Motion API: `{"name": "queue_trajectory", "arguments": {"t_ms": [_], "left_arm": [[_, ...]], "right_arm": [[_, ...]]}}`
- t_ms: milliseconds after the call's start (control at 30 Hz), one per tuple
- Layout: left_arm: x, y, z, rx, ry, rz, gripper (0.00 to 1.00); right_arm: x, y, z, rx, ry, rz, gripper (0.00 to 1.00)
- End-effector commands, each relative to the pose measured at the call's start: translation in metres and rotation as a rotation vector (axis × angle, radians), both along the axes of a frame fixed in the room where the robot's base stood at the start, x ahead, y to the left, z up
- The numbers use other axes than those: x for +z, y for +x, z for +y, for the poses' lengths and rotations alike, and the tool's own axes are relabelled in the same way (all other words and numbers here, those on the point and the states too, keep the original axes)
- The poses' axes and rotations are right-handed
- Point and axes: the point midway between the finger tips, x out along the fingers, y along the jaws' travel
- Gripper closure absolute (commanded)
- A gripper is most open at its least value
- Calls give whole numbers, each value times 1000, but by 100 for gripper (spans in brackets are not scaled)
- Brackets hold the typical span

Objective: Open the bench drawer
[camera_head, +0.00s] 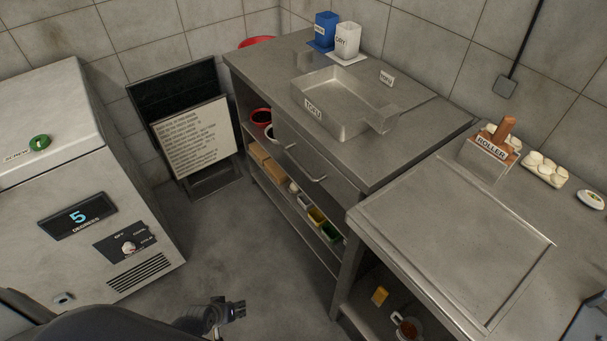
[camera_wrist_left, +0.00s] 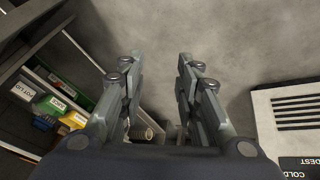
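The steel bench (camera_head: 405,150) stands in the middle of the head view. Its drawer (camera_head: 318,165) sits under the worktop, with two small bar handles on the front, one handle (camera_head: 318,179) at the right and one (camera_head: 290,147) at the left. The drawer front looks flush with the bench. My left gripper (camera_head: 240,308) is low at the bottom of the head view, over the floor, in front of and apart from the bench. In the left wrist view its two fingers (camera_wrist_left: 160,90) are spread with nothing between them. My right gripper is not in view.
Open shelves under the drawer hold bins, including a green bin (camera_head: 330,232). A white chest unit (camera_head: 85,190) stands at the left. A steel tray (camera_head: 335,105) lies on the bench. A second counter (camera_head: 450,250) is at the right. The floor (camera_head: 235,240) between is clear.

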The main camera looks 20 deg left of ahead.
Motion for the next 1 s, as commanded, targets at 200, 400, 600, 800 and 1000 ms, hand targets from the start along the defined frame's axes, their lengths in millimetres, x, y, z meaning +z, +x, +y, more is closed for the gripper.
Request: {"name": "queue_trajectory", "arguments": {"t_ms": [200, 400, 600, 800, 1000], "left_arm": [[92, 177, 18, 266, -368, -274, 69], [225, 263, -8, 310, -766, -416, 69], [319, 280, -37, 256, -1025, -438, 69], [349, 283, -50, 230, -1105, -433, 69], [346, 304, -67, 230, -1108, -433, 69]], "right_arm": [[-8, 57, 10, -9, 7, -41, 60], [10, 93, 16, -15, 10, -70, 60], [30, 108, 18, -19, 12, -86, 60], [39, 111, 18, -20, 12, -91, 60], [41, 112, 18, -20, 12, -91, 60]]}}
